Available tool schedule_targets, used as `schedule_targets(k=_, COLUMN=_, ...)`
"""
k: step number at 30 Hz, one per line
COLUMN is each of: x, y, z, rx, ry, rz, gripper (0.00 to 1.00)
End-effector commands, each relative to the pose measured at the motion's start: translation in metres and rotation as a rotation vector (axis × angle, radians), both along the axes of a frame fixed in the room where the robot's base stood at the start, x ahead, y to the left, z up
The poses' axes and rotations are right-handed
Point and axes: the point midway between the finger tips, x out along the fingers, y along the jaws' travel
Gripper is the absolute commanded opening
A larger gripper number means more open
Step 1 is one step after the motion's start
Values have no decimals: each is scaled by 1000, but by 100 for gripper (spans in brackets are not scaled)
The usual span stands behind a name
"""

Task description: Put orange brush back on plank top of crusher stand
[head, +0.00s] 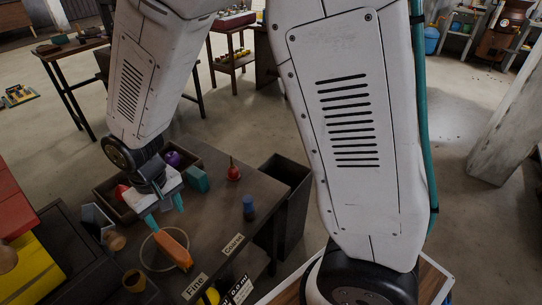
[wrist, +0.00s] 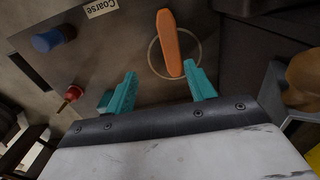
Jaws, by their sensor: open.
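The orange brush (head: 174,247) lies on the dark plank top (head: 222,212), across a thin pale ring marked there. In the wrist view the brush (wrist: 167,40) lies beyond my fingertips, roughly in line with the gap between them. My gripper (head: 166,212) has teal fingers spread apart; in the wrist view the gripper (wrist: 162,82) has nothing between its fingers. One finger overlaps the brush's upper end in the head view, but contact cannot be told. I cannot tell whether this plank top is the crusher stand's.
A "Coarse" label (head: 233,244), a "Fine" label (head: 195,287), a blue cylinder (head: 249,208) and a red bulb-shaped item (head: 233,173) are near the brush. A wooden tray (head: 112,187) with colored items stands behind my gripper. A dark bin (head: 286,177) stands at right.

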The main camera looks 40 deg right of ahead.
Motion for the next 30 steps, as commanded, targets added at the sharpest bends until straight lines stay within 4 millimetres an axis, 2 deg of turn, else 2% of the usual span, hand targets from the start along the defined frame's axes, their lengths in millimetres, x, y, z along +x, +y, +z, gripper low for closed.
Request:
schedule_targets(k=1, x=-1, y=-14, z=21, rx=7, ry=-15, rz=-18, gripper=54)
schedule_targets(k=3, x=-7, y=-35, z=49, rx=11, ry=-24, rz=-41, gripper=54)
schedule_targets(k=8, x=-35, y=-87, z=109, rx=15, ry=-46, rz=-96, gripper=54)
schedule_targets(k=12, x=-70, y=-127, z=150, rx=16, ry=-65, rz=-145, gripper=54)
schedule_targets(k=15, x=-101, y=-152, z=173, rx=16, ry=-79, rz=-179, gripper=54)
schedule_targets(k=18, x=-132, y=-171, z=189, rx=14, ry=-90, rz=-211, gripper=54)
schedule_targets(k=22, x=-164, y=-187, z=200, rx=11, ry=-101, rz=-241, gripper=54)
schedule_targets(k=25, x=-180, y=-193, z=204, rx=9, ry=-105, rz=-254, gripper=54)
schedule_targets(k=30, x=-190, y=-197, z=206, rx=8, ry=-105, rz=-261, gripper=54)
